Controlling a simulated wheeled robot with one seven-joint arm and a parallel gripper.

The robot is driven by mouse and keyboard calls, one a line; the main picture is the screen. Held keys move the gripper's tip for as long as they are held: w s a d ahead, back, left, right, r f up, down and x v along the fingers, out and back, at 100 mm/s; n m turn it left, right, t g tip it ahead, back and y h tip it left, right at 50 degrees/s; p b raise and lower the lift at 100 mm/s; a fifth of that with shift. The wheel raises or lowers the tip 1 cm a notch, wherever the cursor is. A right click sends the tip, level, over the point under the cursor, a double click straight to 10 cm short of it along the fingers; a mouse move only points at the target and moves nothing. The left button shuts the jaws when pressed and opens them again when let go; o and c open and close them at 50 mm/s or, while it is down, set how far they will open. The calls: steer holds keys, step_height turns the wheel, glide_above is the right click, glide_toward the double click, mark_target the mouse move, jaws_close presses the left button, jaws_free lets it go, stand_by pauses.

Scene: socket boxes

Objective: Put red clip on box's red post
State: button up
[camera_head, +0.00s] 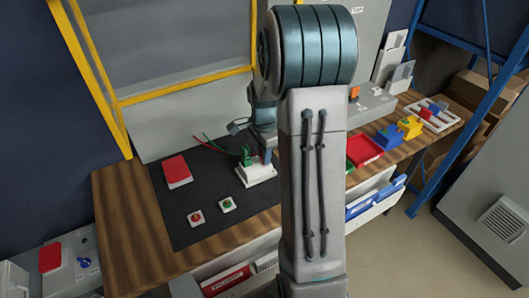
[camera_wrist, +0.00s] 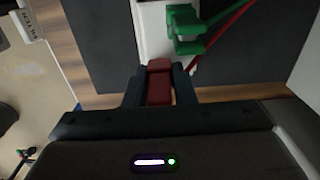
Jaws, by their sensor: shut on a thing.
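My gripper (camera_wrist: 160,72) is shut on the red clip (camera_wrist: 159,88), which sits between the two dark fingers in the wrist view. The white box (camera_wrist: 152,35) lies just beyond the fingertips; it also shows in the head view (camera_head: 262,177) on the black mat. A green clip (camera_wrist: 187,28) stands on the box, to the right of the red clip in the wrist view. I cannot make out the red post; it may be hidden by the clip or fingers. In the head view my arm hides the red clip. Whether the clip touches the box is unclear.
Green and red wires (camera_head: 214,145) run left from the box across the black mat (camera_head: 190,190). A red-topped case (camera_head: 176,170), a red button (camera_head: 196,217) and a green button (camera_head: 227,204) sit on the mat. A red tray (camera_head: 363,149) and colored boxes stand right.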

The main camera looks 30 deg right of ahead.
steer(key=shift+f, duration=0.1)
steer(key=shift+f+b, duration=0.2)
steer(key=shift+b, duration=0.1)
steer(key=o, duration=1)
step_height(320, 180, up, 14)
steer(key=shift+f, duration=0.1)
